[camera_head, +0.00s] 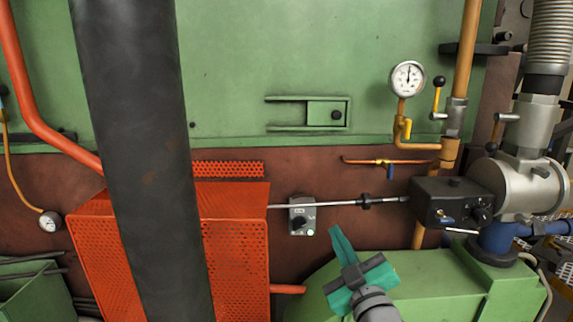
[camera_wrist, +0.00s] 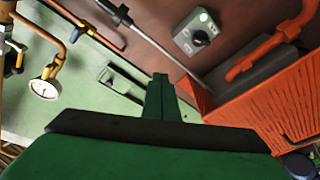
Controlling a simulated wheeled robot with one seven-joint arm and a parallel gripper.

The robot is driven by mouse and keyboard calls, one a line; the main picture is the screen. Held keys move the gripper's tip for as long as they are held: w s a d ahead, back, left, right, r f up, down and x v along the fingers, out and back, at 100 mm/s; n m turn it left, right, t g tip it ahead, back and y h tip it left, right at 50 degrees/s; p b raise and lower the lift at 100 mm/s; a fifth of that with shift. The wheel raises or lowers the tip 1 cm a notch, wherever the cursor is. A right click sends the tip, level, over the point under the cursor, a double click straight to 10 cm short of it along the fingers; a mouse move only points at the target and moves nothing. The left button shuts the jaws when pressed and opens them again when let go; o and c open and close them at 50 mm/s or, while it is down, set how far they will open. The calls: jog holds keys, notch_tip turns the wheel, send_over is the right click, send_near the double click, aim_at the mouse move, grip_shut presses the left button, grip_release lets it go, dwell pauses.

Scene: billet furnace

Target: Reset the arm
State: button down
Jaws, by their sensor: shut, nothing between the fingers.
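My gripper (camera_head: 338,236) shows at the lower middle of the head view, teal with a dark crossbar, its fingers pointing up. It is shut and empty. In the wrist view its green fingers (camera_wrist: 160,84) are together at the middle, with nothing between them. In the head view it is in front of the green machine housing at the lower right and below the grey switch box (camera_head: 302,217) with a black knob and a lit lamp. That switch box also shows in the wrist view (camera_wrist: 196,35), above and right of the fingers.
A red perforated guard (camera_head: 232,245) stands left of my gripper. A dark thick column (camera_head: 140,150) crosses the head view. A black control box (camera_head: 452,202), a metal rod (camera_head: 325,203) and a pressure gauge (camera_head: 407,78) are to the right. A green panel (camera_head: 240,90) fills the back.

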jog(key=s+a+f+m+g+h, duration=0.1)
jog(key=s+a+f+m+h, duration=0.3)
jog(key=f, duration=0.6)
jog(key=s+f+m+y, duration=0.15)
jog(key=s+f, duration=0.35)
jog(key=f, duration=0.5)
jog(key=s+a+f+m+g+h, duration=0.1)
jog(key=s+a+f+m+h, duration=0.3)
jog(key=f, duration=0.6)
jog(key=s+a+f+y, duration=0.1)
jog(key=s+f, duration=0.1)
jog(key=s, duration=0.8)
jog(key=s+a+f+g, duration=0.1)
jog(key=s+f, duration=0.2)
jog(key=s, duration=0.7)
jog(key=s+a+f+y, duration=0.1)
jog(key=s+f, duration=0.1)
jog(key=s, duration=0.9)
jog(key=shift+a+f+g+y, duration=0.15)
jog(key=shift+f+g+y, duration=0.15)
jog(key=shift+g+y, duration=0.1)
